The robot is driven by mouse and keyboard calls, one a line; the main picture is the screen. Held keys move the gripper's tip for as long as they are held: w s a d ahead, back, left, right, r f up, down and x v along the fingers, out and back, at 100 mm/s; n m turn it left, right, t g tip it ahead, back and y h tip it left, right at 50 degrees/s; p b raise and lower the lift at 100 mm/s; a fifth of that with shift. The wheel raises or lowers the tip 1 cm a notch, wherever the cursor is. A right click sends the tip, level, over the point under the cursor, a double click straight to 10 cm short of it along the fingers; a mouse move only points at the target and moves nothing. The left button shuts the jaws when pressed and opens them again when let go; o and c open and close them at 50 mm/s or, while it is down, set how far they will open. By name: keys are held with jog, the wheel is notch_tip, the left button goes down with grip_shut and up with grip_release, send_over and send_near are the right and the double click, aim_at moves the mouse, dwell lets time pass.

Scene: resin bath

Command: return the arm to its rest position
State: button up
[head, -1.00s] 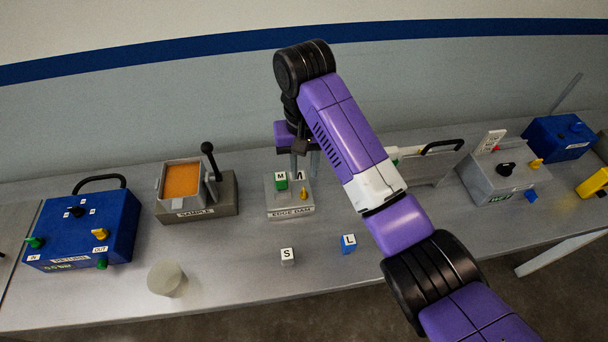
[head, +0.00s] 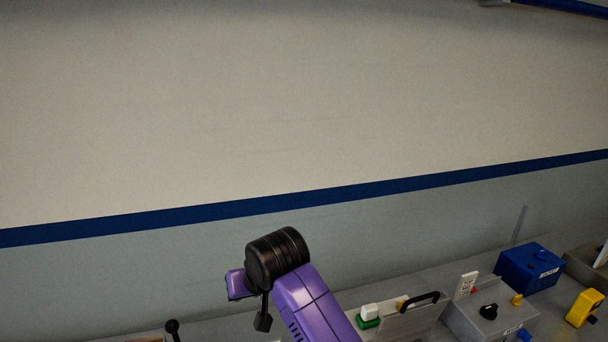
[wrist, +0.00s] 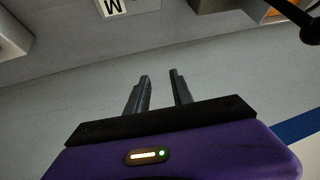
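My purple arm (head: 310,300) rises from the bottom edge of the head view, with its black joint (head: 277,258) in front of the wall. In the wrist view, the two dark fingers of my gripper (wrist: 159,75) stand apart with nothing visible between them. Its fingertips are hard to make out in the head view. A white face with a black letter (wrist: 113,8), reading as M or W, is cut off at the top of the wrist view, beyond the fingers.
At lower right of the head view are a grey box with knobs (head: 472,322), a blue box (head: 530,268), a yellow object (head: 584,307) and a panel with a black handle (head: 410,320). A black lever (wrist: 310,30) shows in the wrist view.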

jog(key=s+d+f+m+t+b, duration=0.1)
jog(key=s+d+f+m+t, duration=0.1)
jog(key=s+d+t, duration=0.65)
jog(key=s+d+f+m+t+b, duration=0.15)
jog(key=s+d+t, duration=0.25)
jog(key=s+d, duration=0.9)
jog(key=s+d+g+h, duration=0.1)
jog(key=s+d, duration=0.2)
jog(key=s, duration=0.6)
jog(key=s+d+f+g+h, duration=0.1)
jog(key=s+d, duration=0.3)
jog(key=s, duration=0.5)
jog(key=s+d+g+h, duration=0.1)
jog(key=s+d+h, duration=0.1)
jog(key=s, duration=0.7)
jog(key=shift+d+f+m+b, duration=0.3)
jog(key=shift+d+f+m, duration=0.15)
jog(key=shift+d, duration=0.45)
jog(key=shift+s, duration=0.1)
